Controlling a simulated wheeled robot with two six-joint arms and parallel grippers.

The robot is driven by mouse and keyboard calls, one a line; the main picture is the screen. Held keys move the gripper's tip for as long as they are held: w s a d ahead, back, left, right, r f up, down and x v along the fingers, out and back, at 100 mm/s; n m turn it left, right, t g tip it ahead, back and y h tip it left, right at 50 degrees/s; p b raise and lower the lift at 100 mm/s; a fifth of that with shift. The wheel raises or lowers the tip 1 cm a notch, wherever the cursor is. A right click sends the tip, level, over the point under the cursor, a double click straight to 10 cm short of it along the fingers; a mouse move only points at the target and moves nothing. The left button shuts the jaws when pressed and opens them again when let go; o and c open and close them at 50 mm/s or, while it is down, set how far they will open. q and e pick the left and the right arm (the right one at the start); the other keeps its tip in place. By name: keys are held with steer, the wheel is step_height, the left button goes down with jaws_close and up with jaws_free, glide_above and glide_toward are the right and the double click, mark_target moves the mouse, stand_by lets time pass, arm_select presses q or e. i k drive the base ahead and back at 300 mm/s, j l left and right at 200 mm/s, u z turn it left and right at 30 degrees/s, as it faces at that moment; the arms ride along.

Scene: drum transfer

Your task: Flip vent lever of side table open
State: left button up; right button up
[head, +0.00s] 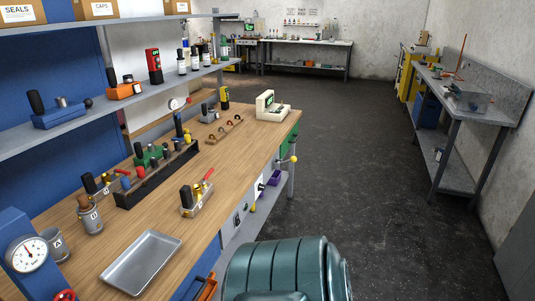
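A grey metal side table (490,109) stands along the right wall. On it is a grey boxy fixture (470,98) with thin reddish rods, too small to make out as a vent lever. On the wooden workbench (225,165) at the left, a brass valve block (196,203) carries a red lever (208,175) that slants up to the right. A second valve block (98,187) with a red lever (122,172) stands further left. I cannot tell which lever is the vent lever. Neither of my grippers is in view.
A teal ribbed rounded body (275,268) fills the bottom middle; I cannot tell what it is. A metal tray (142,262) and a pressure gauge (27,253) are at the near left. The dark floor (365,170) between the workbench and the right table is clear.

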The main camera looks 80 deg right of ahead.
mark_target(293, 159)
steer(key=z, duration=2.85)
steer(key=i+l+z, duration=0.1)
steer(key=i+l, duration=0.2)
steer(key=i, duration=0.2)
steer(key=i+l+z, duration=0.1)
steer(key=i, duration=0.45)
steer(key=i+l, duration=0.3)
steer(key=i, duration=0.2)
steer(key=i+l+z, duration=0.15)
steer(key=i, duration=0.4)
steer(key=l, duration=0.1)
